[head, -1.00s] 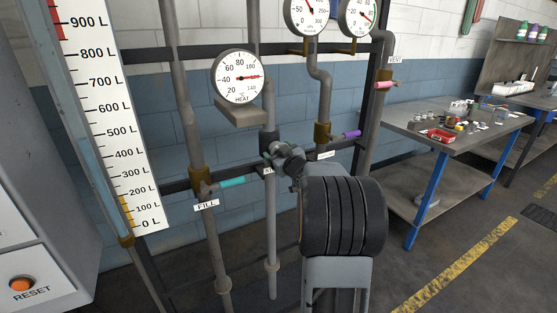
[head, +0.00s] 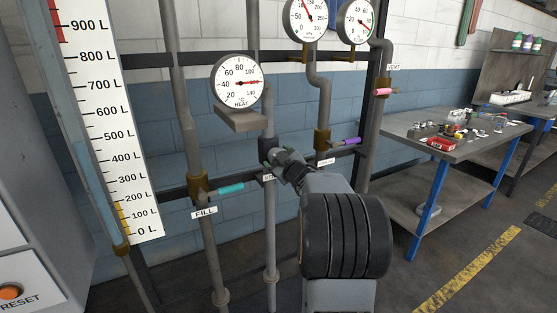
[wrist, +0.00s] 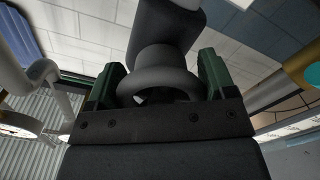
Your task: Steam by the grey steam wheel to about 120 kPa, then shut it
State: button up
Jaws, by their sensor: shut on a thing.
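The grey steam wheel (wrist: 158,84) sits between the two green fingers of my gripper (wrist: 160,80) in the wrist view, and the fingers are shut on it. In the head view my gripper (head: 274,162) is at the middle pipe, and it hides most of the wheel and its label. The middle upper gauge (head: 306,16) has its red needle pointing up and slightly left; its exact reading and unit are too small to tell. The HEAT gauge (head: 238,82) has its needle pointing right.
A teal FILL handle (head: 230,188) is just left of my gripper, and a purple handle (head: 345,141) is to its right. A pink VENT handle (head: 383,92) and a right-hand gauge (head: 356,21) are above. A level scale (head: 120,130) stands left, a workbench (head: 410,128) right.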

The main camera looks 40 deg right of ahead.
jog(key=o, duration=0.9)
jog(key=s, duration=0.4)
jog(key=s+a, duration=0.1)
jog(key=s, duration=0.8)
jog(key=shift+s+a+p, duration=0.3)
jog(key=shift+s+a, duration=0.05)
jog(key=shift+s, duration=0.05)
